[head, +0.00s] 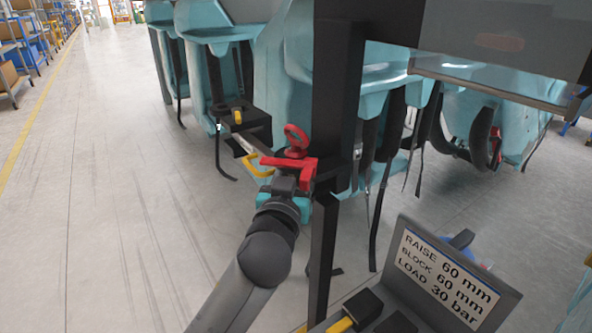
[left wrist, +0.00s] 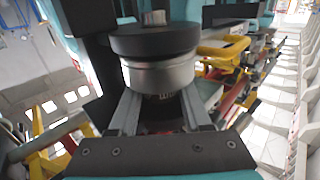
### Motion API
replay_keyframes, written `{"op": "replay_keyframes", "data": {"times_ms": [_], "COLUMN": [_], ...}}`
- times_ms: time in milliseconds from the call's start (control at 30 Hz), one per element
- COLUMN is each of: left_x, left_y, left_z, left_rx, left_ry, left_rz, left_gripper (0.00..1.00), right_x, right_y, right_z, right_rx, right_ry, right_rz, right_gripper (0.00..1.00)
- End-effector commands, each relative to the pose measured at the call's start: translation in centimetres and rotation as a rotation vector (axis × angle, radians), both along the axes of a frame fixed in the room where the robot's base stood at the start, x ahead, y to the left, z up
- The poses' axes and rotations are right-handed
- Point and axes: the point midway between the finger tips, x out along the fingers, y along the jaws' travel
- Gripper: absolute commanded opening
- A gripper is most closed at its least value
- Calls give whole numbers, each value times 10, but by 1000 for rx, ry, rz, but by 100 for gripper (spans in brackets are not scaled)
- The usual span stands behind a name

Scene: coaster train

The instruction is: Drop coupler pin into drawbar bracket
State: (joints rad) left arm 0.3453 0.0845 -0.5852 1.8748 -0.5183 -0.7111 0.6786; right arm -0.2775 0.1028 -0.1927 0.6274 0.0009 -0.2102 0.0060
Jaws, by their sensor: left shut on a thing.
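My left gripper (head: 290,178) is at the teal car's lower end, beside a dark upright post. In the left wrist view its two grey fingers (left wrist: 160,112) close on a silver cylinder with a black disc (left wrist: 155,75), apparently the coupler pin. In the head view a red ring (head: 296,138) stands upright just above the gripper, over a red bracket-like part (head: 292,163). I cannot tell whether the ring belongs to the held piece. A grey drawbar-like bar (head: 247,143) runs up left from there. The drawbar bracket's hole is hidden. My right gripper is not in view.
Teal coaster cars (head: 209,50) with hanging black straps fill the middle and right. The dark post (head: 337,120) stands close to my gripper's right. A yellow loop (head: 252,166) is just left. A sign panel (head: 448,278) stands at front right. The left floor is clear.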

Motion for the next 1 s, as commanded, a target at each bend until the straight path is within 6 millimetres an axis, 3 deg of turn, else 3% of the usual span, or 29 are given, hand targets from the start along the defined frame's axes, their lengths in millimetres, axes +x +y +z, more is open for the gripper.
{"op": "replay_keyframes", "data": {"times_ms": [133,433,467,500,567,867,1000], "left_x": [0,0,0,0,0,-2,-12], "left_y": [0,0,0,0,0,0,2], "left_z": [0,-1,-1,-1,-1,-1,-1], "left_rx": [0,1,1,1,1,0,-1], "left_ry": [1,1,1,1,1,1,2], "left_rz": [0,0,0,0,0,0,0], "left_gripper": [0,0,51,56,62,62,62], "right_x": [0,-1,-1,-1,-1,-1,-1], "right_y": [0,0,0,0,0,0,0], "right_z": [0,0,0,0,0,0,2], "right_rx": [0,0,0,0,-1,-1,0], "right_ry": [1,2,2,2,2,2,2], "right_rz": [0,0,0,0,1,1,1], "right_gripper": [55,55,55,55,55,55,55]}}
